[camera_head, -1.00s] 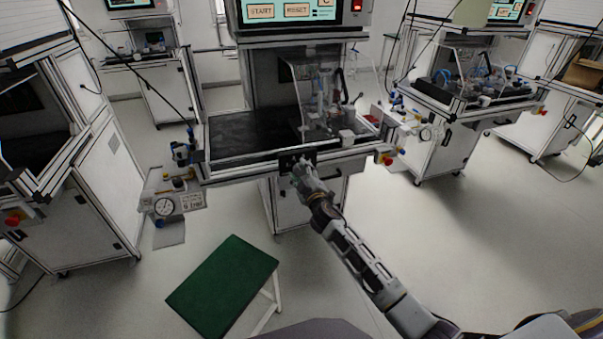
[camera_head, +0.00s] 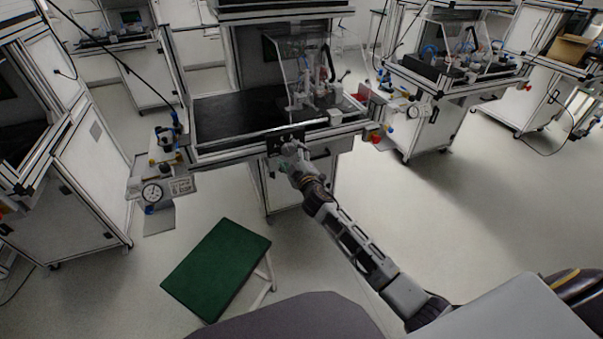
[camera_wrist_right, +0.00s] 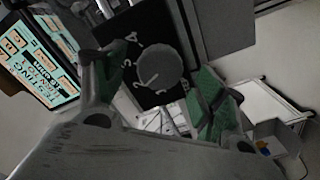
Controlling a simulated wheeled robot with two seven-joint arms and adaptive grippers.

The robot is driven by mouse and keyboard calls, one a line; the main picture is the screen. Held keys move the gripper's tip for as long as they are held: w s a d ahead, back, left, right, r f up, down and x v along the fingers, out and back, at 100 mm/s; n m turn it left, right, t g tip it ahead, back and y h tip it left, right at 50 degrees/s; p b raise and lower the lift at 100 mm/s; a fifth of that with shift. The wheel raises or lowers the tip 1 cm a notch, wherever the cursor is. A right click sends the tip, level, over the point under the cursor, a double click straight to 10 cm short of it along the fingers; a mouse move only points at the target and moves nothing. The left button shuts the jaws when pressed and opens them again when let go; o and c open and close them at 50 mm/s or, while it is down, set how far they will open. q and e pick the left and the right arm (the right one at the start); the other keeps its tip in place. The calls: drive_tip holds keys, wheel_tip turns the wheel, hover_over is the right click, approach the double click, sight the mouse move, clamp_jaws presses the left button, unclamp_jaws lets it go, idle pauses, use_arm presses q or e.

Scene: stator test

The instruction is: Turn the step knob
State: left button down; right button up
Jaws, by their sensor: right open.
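The step knob (camera_wrist_right: 159,68) is a round grey dial on a black plate (camera_wrist_right: 128,28) with white numbers around it. It shows in the right wrist view between the two green-padded fingers of my right gripper (camera_wrist_right: 160,88). The fingers stand apart on either side of the knob, and I cannot tell whether either touches it. In the head view my right gripper (camera_head: 290,150) is at the front edge of the middle workstation, in front of the black plate (camera_head: 285,140). It hides the knob there. My left gripper is not in view.
The middle workstation has a dark worktop (camera_head: 240,112) and a clear guarded fixture (camera_head: 310,75). A green-topped stand (camera_head: 217,268) is on the floor at lower left. A gauge panel (camera_head: 160,188) juts out at the station's left. Open floor lies to the right.

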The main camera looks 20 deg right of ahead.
drive_tip(key=s, duration=1)
drive_tip(key=shift+d, duration=0.15)
drive_tip(key=shift+s, duration=0.1)
drive_tip(key=shift+f, duration=0.15)
idle(0.6)
